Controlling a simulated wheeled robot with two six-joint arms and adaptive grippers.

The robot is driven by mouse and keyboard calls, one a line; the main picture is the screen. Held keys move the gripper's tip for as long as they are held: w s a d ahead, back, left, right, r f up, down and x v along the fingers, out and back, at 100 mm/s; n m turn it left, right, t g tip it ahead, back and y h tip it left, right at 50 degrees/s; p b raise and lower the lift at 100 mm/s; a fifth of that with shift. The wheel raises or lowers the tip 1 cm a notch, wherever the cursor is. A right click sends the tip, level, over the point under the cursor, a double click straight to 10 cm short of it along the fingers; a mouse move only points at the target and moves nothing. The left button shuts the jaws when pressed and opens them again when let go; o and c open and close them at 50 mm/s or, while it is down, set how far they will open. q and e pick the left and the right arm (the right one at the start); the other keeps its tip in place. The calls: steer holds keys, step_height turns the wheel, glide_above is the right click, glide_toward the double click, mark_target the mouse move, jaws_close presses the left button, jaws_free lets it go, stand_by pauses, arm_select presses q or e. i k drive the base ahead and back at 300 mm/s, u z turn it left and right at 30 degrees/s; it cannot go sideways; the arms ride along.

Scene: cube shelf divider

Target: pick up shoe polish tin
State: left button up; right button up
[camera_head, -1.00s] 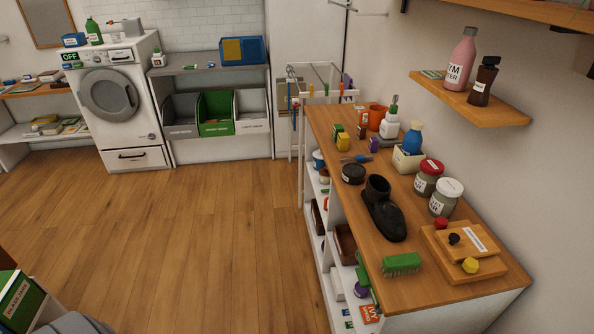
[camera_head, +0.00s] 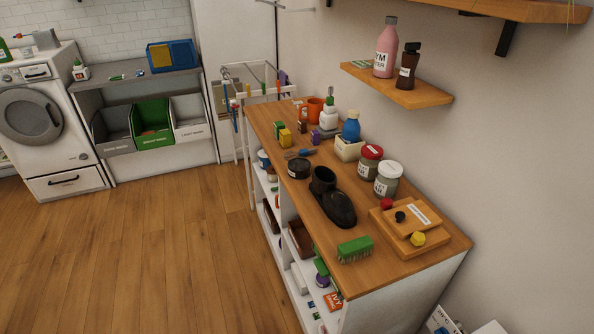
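A round black tin (camera_head: 299,168), likely the shoe polish tin, sits near the left edge of the wooden counter (camera_head: 275,148). A black boot (camera_head: 333,199) stands just in front of it. A green brush (camera_head: 355,249) lies nearer me on the same counter. Neither of my grippers shows in the head view, so their states are hidden.
Two labelled jars (camera_head: 387,179), a white box (camera_head: 349,148) and a wooden board with coloured knobs (camera_head: 409,226) stand along the wall side. A wall shelf (camera_head: 400,88) with two bottles hangs above. The wooden floor (camera_head: 150,245) left of the counter is clear.

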mark_target(299, 168)
steer(key=u, duration=1.3)
steer(key=i, duration=1.15)
steer(key=z, duration=2.5)
